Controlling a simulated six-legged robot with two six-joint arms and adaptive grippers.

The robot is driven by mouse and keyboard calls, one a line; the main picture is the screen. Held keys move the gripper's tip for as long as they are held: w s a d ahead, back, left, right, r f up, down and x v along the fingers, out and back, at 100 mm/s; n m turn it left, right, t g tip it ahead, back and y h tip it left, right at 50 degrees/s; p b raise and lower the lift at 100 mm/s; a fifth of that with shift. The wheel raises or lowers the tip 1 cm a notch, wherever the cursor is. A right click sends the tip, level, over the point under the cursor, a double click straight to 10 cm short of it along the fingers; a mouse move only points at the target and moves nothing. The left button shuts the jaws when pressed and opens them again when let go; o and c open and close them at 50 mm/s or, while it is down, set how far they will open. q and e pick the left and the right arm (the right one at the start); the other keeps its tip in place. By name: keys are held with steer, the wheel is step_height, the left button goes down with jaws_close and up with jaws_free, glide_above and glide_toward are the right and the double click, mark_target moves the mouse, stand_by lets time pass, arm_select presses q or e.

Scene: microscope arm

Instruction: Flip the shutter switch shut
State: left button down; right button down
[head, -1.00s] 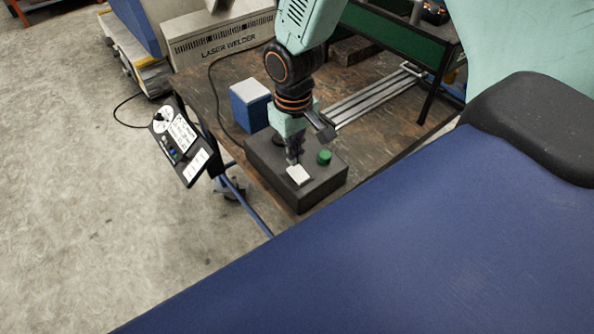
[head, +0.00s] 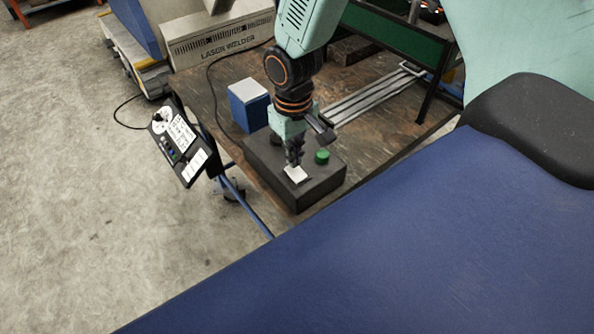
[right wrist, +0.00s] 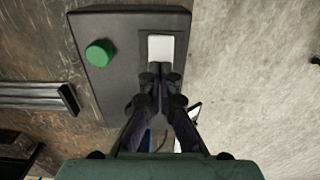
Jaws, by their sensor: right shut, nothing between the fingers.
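A dark control box (head: 318,188) sits on the brown table in the head view. On its top is a white rocker-like switch plate (head: 297,175), which also shows in the right wrist view (right wrist: 161,48). A green round button (head: 322,157) stands beside it and shows in the right wrist view (right wrist: 99,53). My right gripper (head: 294,163) is shut and empty, pointing down at the white plate's edge; its fingertips (right wrist: 160,72) hide that edge. I cannot tell whether they touch it. My left gripper is not in view.
A blue box with a white top (head: 250,104) stands behind the control box. A panel with dials and labels (head: 181,146) hangs at the table's left edge. Metal rails (head: 365,97) lie to the right. A laser welder unit (head: 220,36) stands behind.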

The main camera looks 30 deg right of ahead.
steer(key=shift+w+f, duration=0.15)
steer(key=shift+f, duration=0.1)
steer(key=shift+f, duration=0.15)
steer(key=shift+f+b, duration=0.45)
steer(key=shift+f, duration=0.15)
stand_by(0.5)
steer(key=shift+r, duration=0.1)
step_height(320, 180, up, 7)
steer(key=p, duration=0.7)
stand_by(0.5)
